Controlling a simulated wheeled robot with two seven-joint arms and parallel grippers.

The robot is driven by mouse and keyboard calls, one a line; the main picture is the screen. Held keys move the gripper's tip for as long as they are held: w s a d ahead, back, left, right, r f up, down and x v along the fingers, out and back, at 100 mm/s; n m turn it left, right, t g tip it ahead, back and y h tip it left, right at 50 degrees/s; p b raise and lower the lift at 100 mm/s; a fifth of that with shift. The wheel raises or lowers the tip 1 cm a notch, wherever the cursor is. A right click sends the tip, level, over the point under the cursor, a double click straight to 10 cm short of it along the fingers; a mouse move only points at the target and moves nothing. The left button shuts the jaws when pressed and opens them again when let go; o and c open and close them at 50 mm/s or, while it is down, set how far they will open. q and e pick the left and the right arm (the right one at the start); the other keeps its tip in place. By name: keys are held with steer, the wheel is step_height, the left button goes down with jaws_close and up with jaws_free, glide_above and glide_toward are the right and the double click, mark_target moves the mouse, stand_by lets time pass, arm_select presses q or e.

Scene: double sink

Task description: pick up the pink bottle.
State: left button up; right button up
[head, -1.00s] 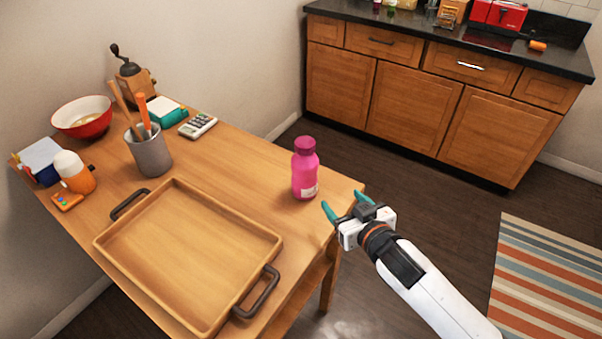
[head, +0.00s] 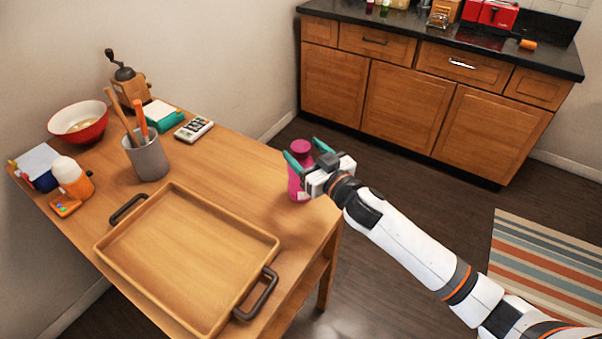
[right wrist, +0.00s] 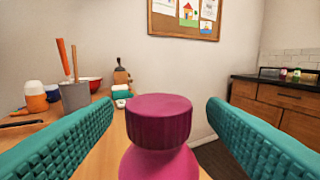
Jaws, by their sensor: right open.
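The pink bottle (head: 296,187) stands upright on the wooden table near its right edge. My right gripper (head: 307,154) is open at the upper part of the bottle and hides some of it in the head view. In the right wrist view, the bottle's ridged cap (right wrist: 159,120) and shoulder lie between the two teal fingers (right wrist: 160,135). A gap shows on each side, so the fingers do not grip it. My left gripper is not in view.
A wooden tray (head: 262,238) with dark handles lies on the table (head: 220,165) left of the bottle. A grey utensil cup (head: 148,158), a calculator (head: 194,129) and a red bowl (head: 80,137) stand farther left. Clear tabletop surrounds the bottle.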

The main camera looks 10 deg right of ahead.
mark_target(297, 144)
steer(key=x, duration=0.4)
steer(key=shift+a+r+p, duration=0.1)
steer(key=shift+p, duration=0.2)
steer(key=shift+s, duration=0.1)
steer(key=shift+c, duration=1.1)
steer(key=c, duration=1.1)
